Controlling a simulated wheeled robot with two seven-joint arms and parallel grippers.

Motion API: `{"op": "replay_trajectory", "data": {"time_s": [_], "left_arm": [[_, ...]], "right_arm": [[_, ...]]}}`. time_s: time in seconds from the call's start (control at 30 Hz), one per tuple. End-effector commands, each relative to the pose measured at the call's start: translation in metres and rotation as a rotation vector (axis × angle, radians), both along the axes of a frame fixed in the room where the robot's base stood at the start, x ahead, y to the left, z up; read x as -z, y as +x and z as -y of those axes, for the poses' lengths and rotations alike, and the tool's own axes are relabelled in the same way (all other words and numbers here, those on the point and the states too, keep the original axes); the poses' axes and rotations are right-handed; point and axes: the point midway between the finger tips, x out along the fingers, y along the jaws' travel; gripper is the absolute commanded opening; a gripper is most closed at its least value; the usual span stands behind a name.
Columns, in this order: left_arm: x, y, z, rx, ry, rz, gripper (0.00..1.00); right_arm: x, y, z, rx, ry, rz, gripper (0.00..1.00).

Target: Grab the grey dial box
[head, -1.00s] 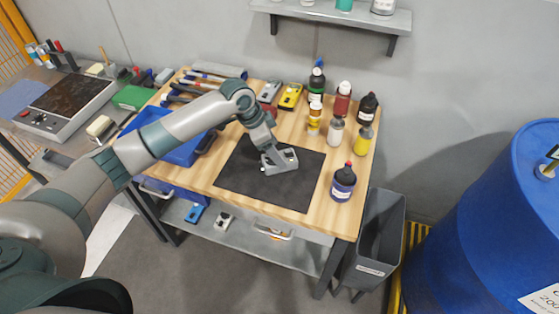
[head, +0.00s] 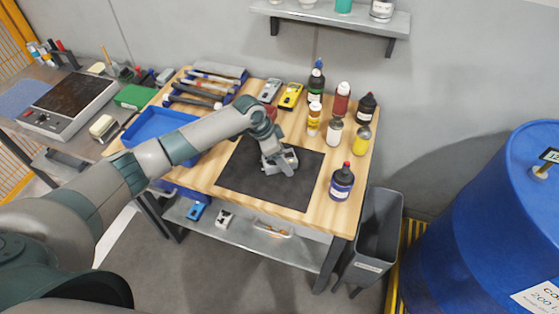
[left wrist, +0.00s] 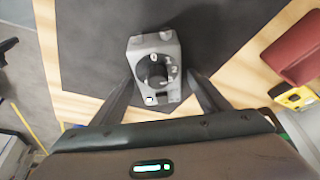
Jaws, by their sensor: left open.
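The grey dial box (left wrist: 154,68) lies on the black mat, with its round dark dial facing my wrist camera. My left gripper (left wrist: 160,98) is open, with one finger on each side of the box's near end. I cannot tell whether the fingers touch it. In the head view my left gripper (head: 280,163) is low over the black mat (head: 240,178) at the box (head: 290,154), which it partly hides. My right gripper is not in view.
Several bottles stand on the right of the wooden table, including a dark one (head: 342,182) beside the mat. A blue tray (head: 155,124) and tools are on the left. Yellow (head: 290,96) and red (left wrist: 295,48) devices lie behind the mat. A grey bin (head: 376,235) stands at right.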

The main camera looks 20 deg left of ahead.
Motion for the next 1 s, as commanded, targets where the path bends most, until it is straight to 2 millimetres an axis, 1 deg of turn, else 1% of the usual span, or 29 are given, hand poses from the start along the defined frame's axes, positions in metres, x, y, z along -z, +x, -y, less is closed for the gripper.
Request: {"op": "replay_trajectory", "data": {"time_s": [0.17, 0.2, 0.27, 0.3, 0.37, 0.4, 0.77, 0.87, 1.0], "left_arm": [[0.000, 0.000, 0.000, 0.000, 0.000, 0.000, 0.69], [-0.001, 0.000, 0.000, 0.000, 0.000, 0.000, 0.66], [-0.001, 0.000, 0.000, 0.000, 0.000, 0.000, 0.52], [-0.001, 0.000, 0.000, 0.000, 0.000, 0.000, 0.42], [-0.001, 0.000, 0.000, 0.000, 0.000, 0.000, 0.28], [-0.001, 0.000, 0.000, 0.000, 0.000, 0.000, 0.19], [-0.003, 0.001, 0.000, 0.001, -0.001, 0.002, 0.18], [-0.009, 0.002, 0.000, 0.001, -0.001, 0.005, 0.18], [-0.023, 0.002, -0.001, 0.000, -0.001, 0.006, 0.18]], "right_arm": [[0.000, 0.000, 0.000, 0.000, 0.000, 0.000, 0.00], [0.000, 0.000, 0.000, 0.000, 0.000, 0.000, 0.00], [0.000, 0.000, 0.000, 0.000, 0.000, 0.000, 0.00], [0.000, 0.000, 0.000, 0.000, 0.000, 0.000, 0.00], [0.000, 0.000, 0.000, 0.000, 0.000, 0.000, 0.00], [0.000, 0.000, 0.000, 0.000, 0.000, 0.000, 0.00], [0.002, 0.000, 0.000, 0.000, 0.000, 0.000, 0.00], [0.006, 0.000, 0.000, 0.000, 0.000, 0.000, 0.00], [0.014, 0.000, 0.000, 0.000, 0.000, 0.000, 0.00]]}}
